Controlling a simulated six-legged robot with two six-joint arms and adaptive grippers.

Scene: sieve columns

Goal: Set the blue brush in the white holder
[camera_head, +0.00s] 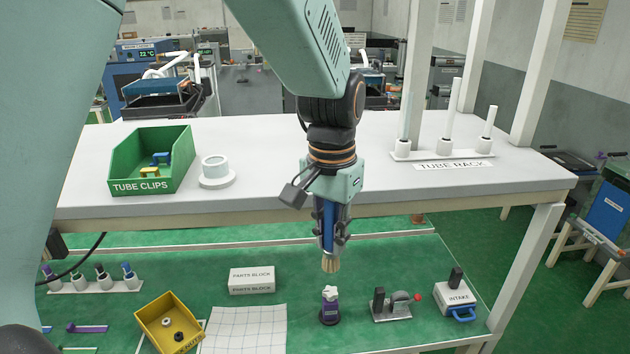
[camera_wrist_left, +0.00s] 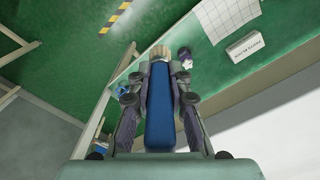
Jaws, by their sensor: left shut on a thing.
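My left gripper (camera_head: 331,238) is shut on the blue brush (camera_head: 328,222), which hangs with its pale bristles pointing down. The gripper is in front of the shelf's front edge, over the green lower surface. In the left wrist view the blue handle (camera_wrist_left: 160,105) lies between both fingers, with the bristles beyond the tips. The white holder (camera_head: 215,172), a short round cup on a wide flange, stands upright on the white shelf, left of the gripper. My right gripper is not in view.
On the white shelf (camera_head: 255,135), a green tube clips bin (camera_head: 125,175) stands left of the holder and a white tube rack (camera_head: 440,155) at the right. Below are a yellow bin (camera_head: 160,310), a parts block (camera_head: 251,280) and a purple bottle (camera_head: 330,310). The shelf between holder and rack is clear.

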